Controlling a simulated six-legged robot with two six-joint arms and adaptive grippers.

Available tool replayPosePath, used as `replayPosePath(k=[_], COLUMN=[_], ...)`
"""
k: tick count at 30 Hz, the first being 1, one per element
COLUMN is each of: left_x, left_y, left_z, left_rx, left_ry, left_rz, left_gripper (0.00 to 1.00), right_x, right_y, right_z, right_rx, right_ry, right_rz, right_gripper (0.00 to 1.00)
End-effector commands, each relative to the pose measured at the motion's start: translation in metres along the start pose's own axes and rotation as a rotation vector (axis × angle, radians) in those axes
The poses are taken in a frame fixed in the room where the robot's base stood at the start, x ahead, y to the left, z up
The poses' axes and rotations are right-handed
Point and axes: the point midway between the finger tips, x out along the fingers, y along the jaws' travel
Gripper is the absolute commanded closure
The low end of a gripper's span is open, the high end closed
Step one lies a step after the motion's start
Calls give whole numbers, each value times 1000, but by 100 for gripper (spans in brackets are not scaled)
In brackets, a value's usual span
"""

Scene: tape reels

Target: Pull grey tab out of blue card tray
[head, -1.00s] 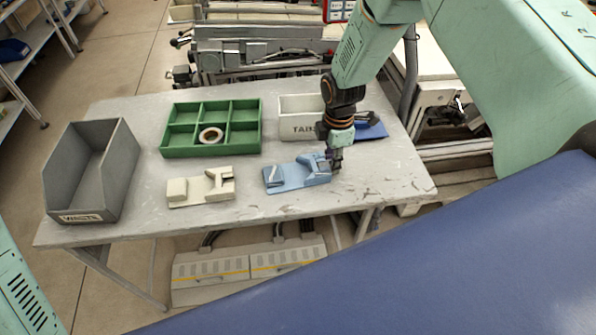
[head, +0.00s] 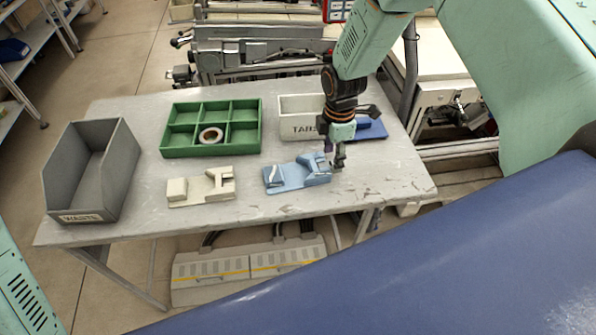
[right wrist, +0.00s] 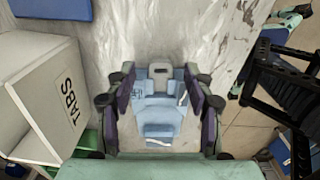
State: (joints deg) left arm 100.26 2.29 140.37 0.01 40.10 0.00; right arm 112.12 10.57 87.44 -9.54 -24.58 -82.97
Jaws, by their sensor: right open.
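The blue card tray (head: 290,182) lies near the front edge of the table, right of centre; it also shows in the right wrist view (right wrist: 160,114). The grey tab (right wrist: 160,70), a small plate with a dark slot, sticks out from the tray's far end in that view. In the head view I cannot make the tab out beside the gripper. My right gripper (head: 334,155) is open and empty at the tray's right end. In the right wrist view its fingers (right wrist: 160,82) stand on either side of tray and tab. My left gripper is out of view.
A white box marked TABS (head: 298,130) stands behind the tray, beside a blue mat (head: 372,131). A cream card tray (head: 203,197) lies to the left. A green divided tray (head: 245,148) holds a tape reel (head: 210,135). A grey WASTE bin (head: 115,190) stands far left.

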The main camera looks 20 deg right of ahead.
Motion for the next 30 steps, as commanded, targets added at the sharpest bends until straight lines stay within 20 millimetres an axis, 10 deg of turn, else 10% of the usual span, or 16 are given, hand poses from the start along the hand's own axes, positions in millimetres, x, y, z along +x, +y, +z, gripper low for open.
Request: replayPosePath(k=[15,30], left_x=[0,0], left_y=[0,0], left_z=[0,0], left_rx=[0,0], left_ry=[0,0], left_rz=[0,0], left_gripper=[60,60], right_x=[-93,-102], right_y=[0,-1], right_z=[0,0], right_rx=[0,0], right_ry=[1,0], right_rz=[1,-2], right_gripper=[47,47])
